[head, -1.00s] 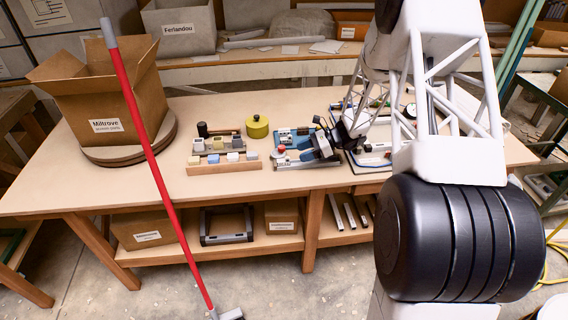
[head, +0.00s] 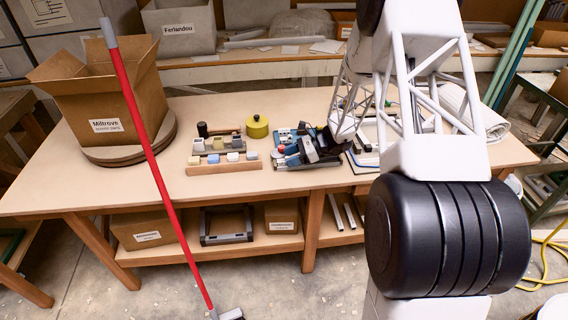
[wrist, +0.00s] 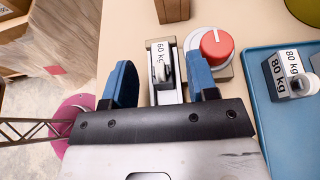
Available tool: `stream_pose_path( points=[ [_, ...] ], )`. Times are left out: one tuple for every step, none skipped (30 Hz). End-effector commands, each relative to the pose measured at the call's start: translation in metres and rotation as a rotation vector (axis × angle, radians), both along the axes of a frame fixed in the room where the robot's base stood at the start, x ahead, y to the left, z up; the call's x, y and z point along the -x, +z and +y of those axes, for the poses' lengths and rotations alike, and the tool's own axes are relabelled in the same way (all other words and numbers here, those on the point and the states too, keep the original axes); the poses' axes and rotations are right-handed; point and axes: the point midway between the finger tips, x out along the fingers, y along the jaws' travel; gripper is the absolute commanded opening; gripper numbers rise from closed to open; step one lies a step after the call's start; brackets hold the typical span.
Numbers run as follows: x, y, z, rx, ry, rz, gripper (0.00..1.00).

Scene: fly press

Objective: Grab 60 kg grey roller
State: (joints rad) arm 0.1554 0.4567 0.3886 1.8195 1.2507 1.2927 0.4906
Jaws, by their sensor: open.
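The fingers are open, one on each side of the holder, with gaps visible. I cannot tell how high they are above the roller. In the head view my gripper (head: 312,148) is low over the table's middle and hides the roller.
Right of the roller is a red knob (wrist: 216,46) on a pale base. A blue tray (wrist: 268,112) holds 80 kg pieces (wrist: 284,76). A yellow round tin (head: 257,127) and a rack of small blocks (head: 224,158) stand left of my gripper.

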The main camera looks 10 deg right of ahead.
Motion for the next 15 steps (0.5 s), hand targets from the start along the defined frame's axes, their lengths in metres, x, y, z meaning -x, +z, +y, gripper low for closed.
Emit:
stream_pose_path(
  points=[
    [0.0, 0.0, 0.0, 0.0, 0.0, 0.0, 0.53],
    [0.0, 0.0, 0.0, 0.0, 0.0, 0.0, 0.53],
    [0.0, -0.0001, -0.0001, 0.0, 0.0, 0.0, 0.53],
    [0.0, -0.0001, -0.0001, 0.0, 0.0, 0.0, 0.53],
    [0.0, -0.0001, -0.0001, 0.0, 0.0, 0.0, 0.53],
    [0.0001, -0.0001, -0.0001, 0.0, 0.0, 0.0, 0.53],
    [0.0001, -0.0001, -0.0001, 0.0, 0.0, 0.0, 0.53],
    [0.0001, -0.0001, -0.0001, 0.0, 0.0, 0.0, 0.5],
    [0.0001, -0.0001, -0.0001, 0.0, 0.0, 0.0, 0.44],
    [0.0, -0.0001, -0.0001, 0.0, 0.0, 0.0, 0.39],
    [0.0, -0.0001, -0.0001, 0.0, 0.0, 0.0, 0.35],
    [0.0, -0.0001, -0.0001, 0.0, 0.0, 0.0, 0.29],
    [0.0, -0.0001, -0.0001, 0.0, 0.0, 0.0, 0.24],
    [0.0, -0.0001, -0.0001, 0.0, 0.0, 0.0, 0.2],
    [0.0, -0.0001, -0.0001, 0.0, 0.0, 0.0, 0.13]
  ],
)
